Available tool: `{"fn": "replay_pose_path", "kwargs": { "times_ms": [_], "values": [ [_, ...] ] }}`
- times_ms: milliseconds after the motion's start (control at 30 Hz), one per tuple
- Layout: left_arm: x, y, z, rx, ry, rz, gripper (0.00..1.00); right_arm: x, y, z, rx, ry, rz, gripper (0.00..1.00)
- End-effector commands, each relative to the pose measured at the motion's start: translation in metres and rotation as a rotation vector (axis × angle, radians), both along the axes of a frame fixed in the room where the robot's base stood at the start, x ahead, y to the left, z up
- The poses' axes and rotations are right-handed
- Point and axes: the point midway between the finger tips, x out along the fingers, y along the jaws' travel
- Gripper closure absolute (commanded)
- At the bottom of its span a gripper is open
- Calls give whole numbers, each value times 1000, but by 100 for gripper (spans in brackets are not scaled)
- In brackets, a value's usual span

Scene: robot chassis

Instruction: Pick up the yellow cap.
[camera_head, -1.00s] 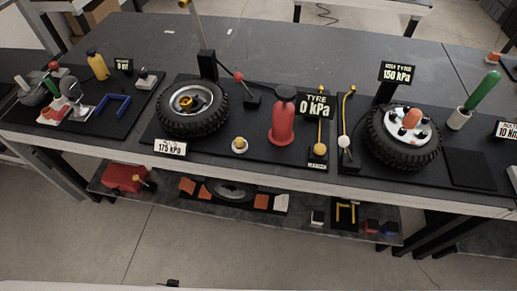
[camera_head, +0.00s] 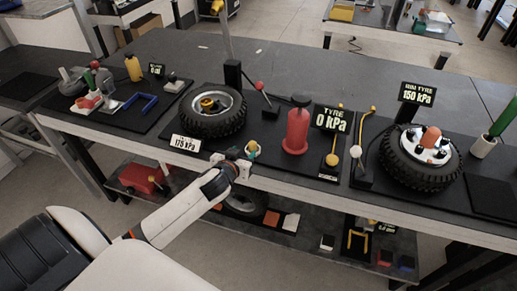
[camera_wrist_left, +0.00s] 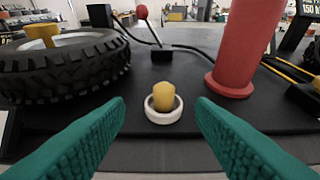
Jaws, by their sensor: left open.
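A small yellow cap (camera_wrist_left: 163,96) stands upright in a white ring (camera_wrist_left: 164,118) on the black mat (camera_wrist_left: 190,85). In the head view the yellow cap (camera_head: 251,146) is partly hidden by my left gripper (camera_head: 247,157). In the left wrist view my left gripper (camera_wrist_left: 160,112) is open and empty. Its teal fingers are spread to either side, with the cap centred between them and a little beyond the tips, not touched. My right gripper is not in view.
A tyre (camera_head: 211,110) with a yellow piece at its hub stands left of the cap, and a red cylinder (camera_head: 296,131) stands to its right. A red-knobbed lever (camera_head: 261,88) is behind. The "0 kPa" sign (camera_head: 332,118) stands farther right. The table's front edge is close.

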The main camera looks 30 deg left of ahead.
Motion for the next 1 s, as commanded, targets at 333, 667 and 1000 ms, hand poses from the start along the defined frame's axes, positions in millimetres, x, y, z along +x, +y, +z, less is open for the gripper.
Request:
{"fn": "replay_pose_path", "kwargs": {
  "times_ms": [333,667,1000],
  "values": [
    [33,7,-14,1,0,-1,50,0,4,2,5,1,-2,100],
    [69,12,-25,2,1,-1,50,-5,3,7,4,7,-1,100],
    [82,14,-32,0,2,-2,50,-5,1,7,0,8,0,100]
  ]
}}
